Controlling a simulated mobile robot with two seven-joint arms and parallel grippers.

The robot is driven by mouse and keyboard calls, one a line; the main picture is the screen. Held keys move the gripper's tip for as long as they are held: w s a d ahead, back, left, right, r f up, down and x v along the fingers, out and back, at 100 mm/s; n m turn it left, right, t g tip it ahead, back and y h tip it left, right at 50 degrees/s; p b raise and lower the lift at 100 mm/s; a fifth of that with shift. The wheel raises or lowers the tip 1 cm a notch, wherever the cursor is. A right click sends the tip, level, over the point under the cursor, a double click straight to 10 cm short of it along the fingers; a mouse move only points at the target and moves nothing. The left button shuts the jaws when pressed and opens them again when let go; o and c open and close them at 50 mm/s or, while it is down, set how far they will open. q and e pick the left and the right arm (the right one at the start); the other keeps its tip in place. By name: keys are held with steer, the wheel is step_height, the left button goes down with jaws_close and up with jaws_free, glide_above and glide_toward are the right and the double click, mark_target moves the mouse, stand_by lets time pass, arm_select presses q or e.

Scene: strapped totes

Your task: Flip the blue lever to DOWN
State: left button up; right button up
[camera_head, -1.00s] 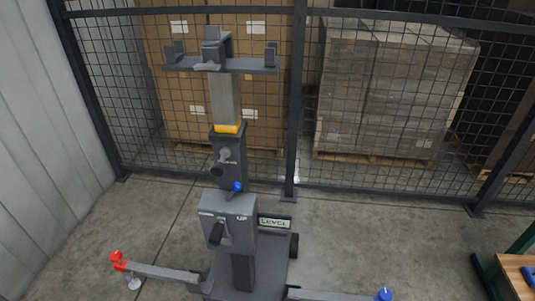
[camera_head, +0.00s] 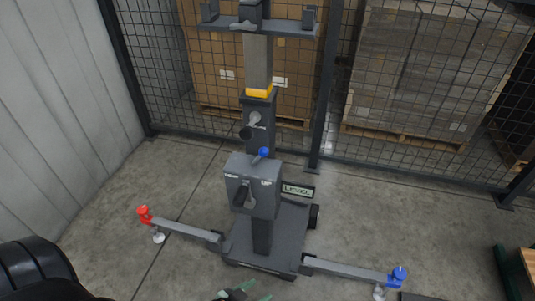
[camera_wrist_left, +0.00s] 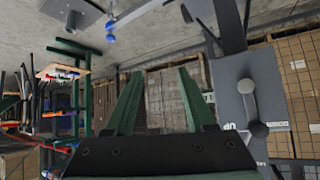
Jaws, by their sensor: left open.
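The blue lever is a short lever with a blue ball knob (camera_head: 264,152) on top of the grey control box (camera_head: 252,188) of a lift. Its ball leans up and to the right, toward the side with the label that reads UP in the earlier frame. My left gripper (camera_head: 240,291) shows at the bottom edge of the head view, below the lift's base and apart from the lever. In the left wrist view its green fingers (camera_wrist_left: 159,75) are spread and empty, with the grey box (camera_wrist_left: 245,100) to their right. I cannot make out the blue lever there. My right gripper is not in view.
Outriggers with a red knob (camera_head: 144,212) and another blue knob (camera_head: 399,274) spread low on both sides. A mesh fence (camera_head: 415,165) stands behind. A table edge (camera_head: 528,262) is at lower right.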

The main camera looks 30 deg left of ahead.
arm_select(q)
steer(key=w+a+r+m+t, duration=0.1)
steer(key=w+m, duration=0.2)
steer(key=w+a+r+m+t+y+b, duration=0.1)
steer(key=w+a+r+m, duration=0.1)
steer(key=w+m, duration=0.1)
steer(key=w+a+r+m+t+y, duration=0.1)
steer(key=w+r+m, duration=0.1)
steer(key=w, duration=0.3)
steer(key=shift+w+a+m, duration=0.25)
steer(key=shift+a+m, duration=0.05)
steer(key=shift+m, duration=0.2)
steer(key=c, duration=0.8)
steer(key=w+a+r+m+t, duration=0.1)
steer(key=w+r+m, duration=0.2)
steer(key=w+r+m+t+y, duration=0.1)
steer(key=w+r+m+t, duration=0.1)
steer(key=w+r+m, duration=0.1)
steer(key=w+a+r+m+t+y+b, duration=0.1)
steer(key=w+r+m+t, duration=0.1)
steer(key=w+r, duration=0.1)
steer(key=shift+a+r+m, duration=0.3)
steer(key=shift+r+m, duration=0.1)
steer(key=shift+r, duration=0.35)
jaws_close()
